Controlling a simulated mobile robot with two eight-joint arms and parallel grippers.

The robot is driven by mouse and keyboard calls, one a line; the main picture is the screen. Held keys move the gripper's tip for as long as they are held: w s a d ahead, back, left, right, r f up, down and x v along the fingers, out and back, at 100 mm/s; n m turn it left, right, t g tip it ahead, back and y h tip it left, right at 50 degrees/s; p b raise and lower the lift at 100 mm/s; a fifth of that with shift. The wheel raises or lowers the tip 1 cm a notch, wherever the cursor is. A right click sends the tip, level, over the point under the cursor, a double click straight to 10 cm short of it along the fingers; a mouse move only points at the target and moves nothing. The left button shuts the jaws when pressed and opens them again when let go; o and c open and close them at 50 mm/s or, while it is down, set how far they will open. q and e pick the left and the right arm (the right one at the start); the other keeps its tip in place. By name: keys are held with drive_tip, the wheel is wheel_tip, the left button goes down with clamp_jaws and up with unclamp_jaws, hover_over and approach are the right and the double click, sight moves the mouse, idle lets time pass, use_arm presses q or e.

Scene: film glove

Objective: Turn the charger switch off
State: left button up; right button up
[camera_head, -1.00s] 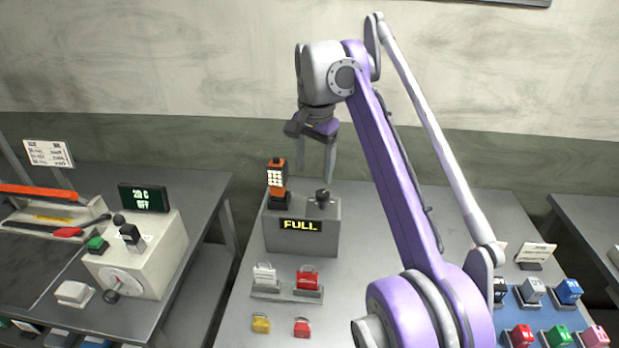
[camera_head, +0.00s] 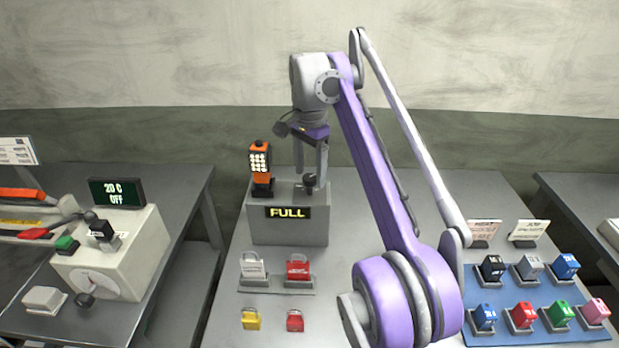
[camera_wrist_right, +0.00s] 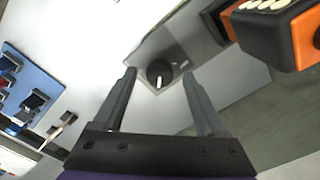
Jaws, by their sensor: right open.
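The charger (camera_head: 288,229) is a grey box on the middle table with a lit display reading FULL. Its switch (camera_head: 309,181) is a dark knob on top at the right; in the right wrist view the knob (camera_wrist_right: 160,73) shows a pale mark. An orange lamp (camera_head: 260,164) with lit cells stands on the charger's left; its edge shows in the right wrist view (camera_wrist_right: 285,30). My right gripper (camera_head: 311,186) is open and points down at the knob, with a finger to either side of it in the wrist view (camera_wrist_right: 162,82). Contact with the knob cannot be told. My left gripper is out of view.
White and red padlocks (camera_head: 297,268) sit on a stand before the charger, with smaller yellow and red ones nearer. A blue mat (camera_head: 490,338) with several coloured blocks lies right. A white machine (camera_head: 127,262) reading 20 C OFF stands left.

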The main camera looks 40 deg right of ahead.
drive_tip(key=shift+f, duration=0.4)
clamp_jaws()
